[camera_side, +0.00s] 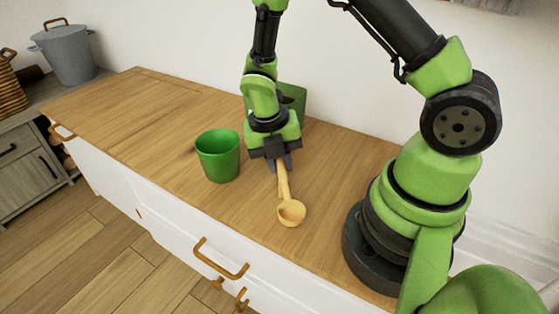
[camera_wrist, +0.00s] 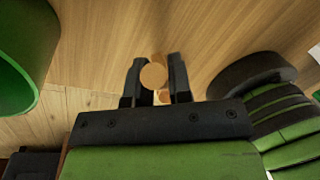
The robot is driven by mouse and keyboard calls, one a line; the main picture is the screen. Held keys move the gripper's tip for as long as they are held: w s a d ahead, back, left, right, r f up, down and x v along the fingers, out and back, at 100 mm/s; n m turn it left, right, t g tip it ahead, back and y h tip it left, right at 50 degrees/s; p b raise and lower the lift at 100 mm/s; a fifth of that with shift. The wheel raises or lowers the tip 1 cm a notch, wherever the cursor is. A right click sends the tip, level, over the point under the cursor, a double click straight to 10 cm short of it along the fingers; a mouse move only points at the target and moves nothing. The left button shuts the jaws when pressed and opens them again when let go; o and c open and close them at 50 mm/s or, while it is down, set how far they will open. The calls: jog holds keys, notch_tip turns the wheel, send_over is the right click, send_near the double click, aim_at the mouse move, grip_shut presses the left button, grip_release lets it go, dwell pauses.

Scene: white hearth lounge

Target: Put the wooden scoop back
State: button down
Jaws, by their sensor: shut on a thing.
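The wooden scoop (camera_side: 290,212) shows in the side view with its bowl toward the front edge of the counter and its handle running up into my gripper (camera_side: 277,164). My gripper is shut on the handle. In the wrist view the round end of the scoop's handle (camera_wrist: 153,76) sits between the two dark fingers of my gripper (camera_wrist: 156,80). Most of the scoop is hidden there. A green cup (camera_side: 218,156) stands upright on the counter just left of my gripper. Its side and rim also show at the left of the wrist view (camera_wrist: 28,60).
The wooden counter (camera_side: 150,110) is clear to the left of the cup. A dark green object (camera_side: 292,98) stands behind my gripper, partly hidden. The counter's front edge, with drawer handles (camera_side: 221,258) below, is near the scoop. A grey pot (camera_side: 66,55) is far left.

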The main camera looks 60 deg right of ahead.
jog(key=shift+f, duration=0.2)
jog(key=c, duration=1)
grip_release()
jog(key=shift+f, duration=0.1)
jog(key=shift+c, duration=0.2)
notch_tip(320, 180, up, 12)
jog(key=w+a, duration=0.1)
jog(key=w, duration=0.1)
notch_tip(320, 180, up, 9)
jog(key=m+t+y, duration=0.2)
jog(key=m+t, duration=0.2)
jog(key=m, duration=0.9)
send_over(283, 182)
jog(key=s+a+r+m+t+y, duration=0.1)
jog(key=s+r+m+t, duration=0.3)
jog(key=m, duration=1.2)
jog(key=shift+s+a+r+m+t, duration=0.4)
jog(key=shift+s+r, duration=0.3)
jog(key=shift+s, duration=1.05)
jog(key=shift+a, duration=0.1)
